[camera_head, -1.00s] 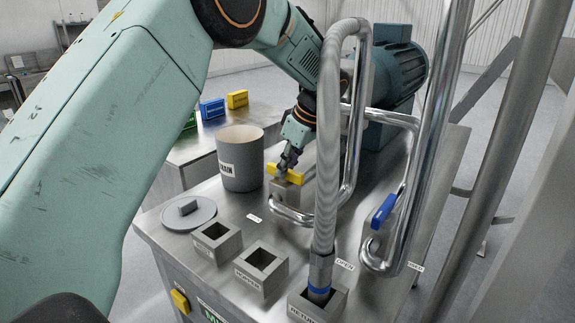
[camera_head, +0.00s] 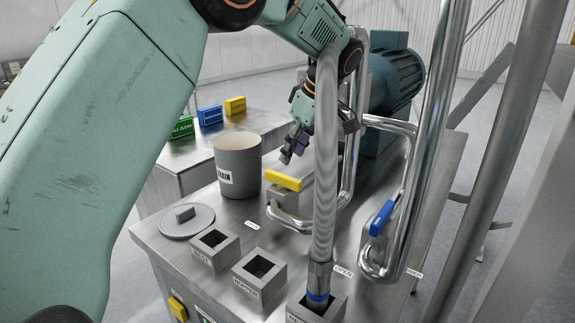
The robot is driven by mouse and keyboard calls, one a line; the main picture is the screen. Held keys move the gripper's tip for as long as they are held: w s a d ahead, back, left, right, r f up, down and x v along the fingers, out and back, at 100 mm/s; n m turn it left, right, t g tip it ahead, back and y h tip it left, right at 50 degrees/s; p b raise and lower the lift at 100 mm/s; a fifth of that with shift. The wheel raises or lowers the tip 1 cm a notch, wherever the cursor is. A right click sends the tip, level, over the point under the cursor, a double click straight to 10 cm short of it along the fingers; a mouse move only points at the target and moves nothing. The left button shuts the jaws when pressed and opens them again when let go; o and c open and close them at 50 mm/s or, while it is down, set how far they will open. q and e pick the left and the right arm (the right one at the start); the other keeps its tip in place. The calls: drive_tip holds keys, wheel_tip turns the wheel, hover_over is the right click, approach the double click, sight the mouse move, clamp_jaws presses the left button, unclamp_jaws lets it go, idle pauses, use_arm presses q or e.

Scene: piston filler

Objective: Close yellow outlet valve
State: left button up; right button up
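The yellow outlet valve handle (camera_head: 283,179) sits on the pipe fitting at the middle of the machine's metal top, to the right of the grey drain bucket. It lies roughly crosswise in the picture. My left gripper (camera_head: 297,145) is above and slightly right of the handle, apart from it, with nothing held. Its fingers look spread, one to the left of the ribbed hose and a dark part to the hose's right; the hose partly hides it. My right gripper is not in view.
The ribbed hose (camera_head: 325,165) stands upright in front of my gripper. A blue valve handle (camera_head: 382,218) is on the right pipe. The drain bucket (camera_head: 238,166), a round lid (camera_head: 187,221) and two square sockets crowd the left side. A teal motor (camera_head: 397,80) is behind.

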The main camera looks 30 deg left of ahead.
use_arm(q)
drive_tip(key=v, duration=0.5)
idle(0.3)
